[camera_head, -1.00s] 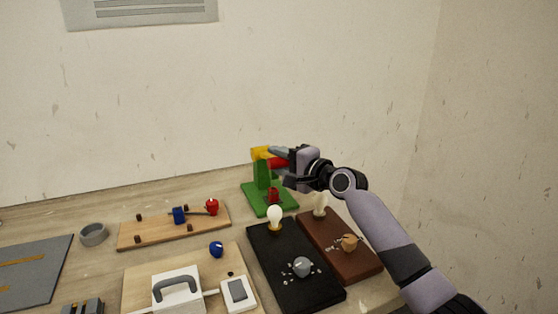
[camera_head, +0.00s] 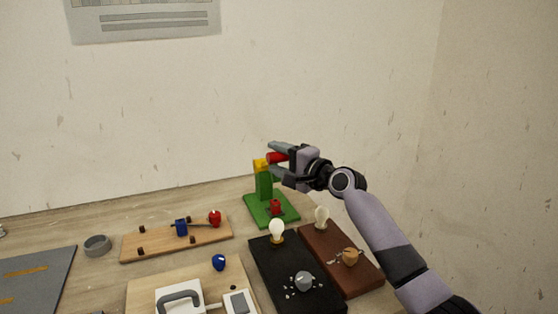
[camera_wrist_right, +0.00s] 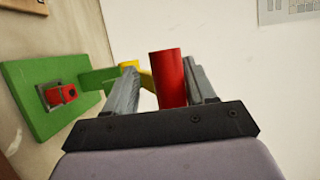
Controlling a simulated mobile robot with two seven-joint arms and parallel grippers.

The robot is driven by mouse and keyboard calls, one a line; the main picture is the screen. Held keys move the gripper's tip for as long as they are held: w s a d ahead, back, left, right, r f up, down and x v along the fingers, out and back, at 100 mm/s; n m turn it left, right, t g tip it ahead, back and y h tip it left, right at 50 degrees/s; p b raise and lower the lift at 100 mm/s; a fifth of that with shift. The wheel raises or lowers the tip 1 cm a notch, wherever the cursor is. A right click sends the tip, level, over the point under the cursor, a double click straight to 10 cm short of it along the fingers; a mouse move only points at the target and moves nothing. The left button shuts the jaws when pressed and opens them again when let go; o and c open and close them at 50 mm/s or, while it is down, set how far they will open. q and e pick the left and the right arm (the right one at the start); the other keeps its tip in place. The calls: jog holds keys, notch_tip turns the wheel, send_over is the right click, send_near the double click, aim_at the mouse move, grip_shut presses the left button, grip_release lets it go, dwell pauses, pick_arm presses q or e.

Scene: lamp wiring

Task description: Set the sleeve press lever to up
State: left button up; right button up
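The sleeve press has a green base (camera_head: 286,213), a green post (camera_head: 264,186) and a yellow lever piece (camera_head: 260,165) with a red handle (camera_head: 277,157). The handle sits at about the height of the yellow piece or slightly above. My right gripper (camera_head: 279,160) is open, with one finger above the handle and one below. In the right wrist view the red handle (camera_wrist_right: 169,80) stands between the fingers, with a clear gap to the left finger; contact with the right finger cannot be told. A red part (camera_head: 275,207) sits on the base. My left gripper is out of view.
In front of the press stand a black board (camera_head: 277,260) with a bulb (camera_head: 277,230) and a brown board (camera_head: 355,273) with another bulb (camera_head: 321,217). A wooden board (camera_head: 150,249) lies left. The wall rises behind the table.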

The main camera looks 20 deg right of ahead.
jog(key=shift+f, duration=0.1)
jog(key=shift+s+d, duration=0.25)
jog(key=shift+s, duration=0.25)
jog(key=v, duration=0.6)
dwell(0.3)
